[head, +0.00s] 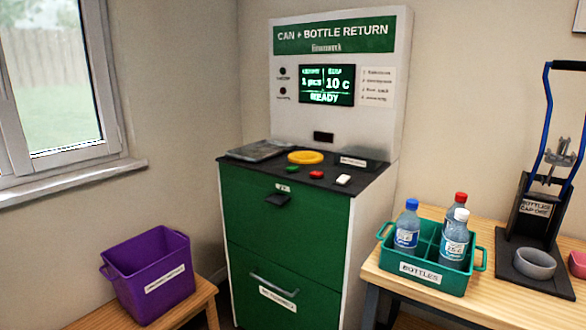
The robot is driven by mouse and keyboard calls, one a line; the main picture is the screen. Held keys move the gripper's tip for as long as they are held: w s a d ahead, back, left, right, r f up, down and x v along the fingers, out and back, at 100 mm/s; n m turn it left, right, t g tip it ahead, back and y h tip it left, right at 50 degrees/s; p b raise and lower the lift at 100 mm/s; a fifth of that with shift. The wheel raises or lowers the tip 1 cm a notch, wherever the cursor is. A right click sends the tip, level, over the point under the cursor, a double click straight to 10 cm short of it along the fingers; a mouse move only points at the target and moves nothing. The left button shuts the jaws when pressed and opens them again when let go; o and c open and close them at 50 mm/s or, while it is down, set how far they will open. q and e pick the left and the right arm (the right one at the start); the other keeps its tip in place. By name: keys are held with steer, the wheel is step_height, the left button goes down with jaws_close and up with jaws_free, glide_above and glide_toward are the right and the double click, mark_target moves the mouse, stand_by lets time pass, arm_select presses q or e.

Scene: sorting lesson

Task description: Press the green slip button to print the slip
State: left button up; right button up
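The green slip button (292,169) is a small green cap at the front left of the black top of the can and bottle return machine (287,230). A red button (316,175) and a white button (343,180) sit to its right. The lit screen (327,85) reads READY, with what looks like 1 pcs and 10 c. A dark slot (324,137) is in the white panel below the screen. A dark piece, perhaps a tray or slot, (278,199) juts from the green front below the buttons. Neither gripper is in view.
A purple bin (150,275) stands at the lower left. At the right, a teal crate (424,281) of bottles and a blue-handled press (545,180) stand on a wooden table. Space above the buttons is clear.

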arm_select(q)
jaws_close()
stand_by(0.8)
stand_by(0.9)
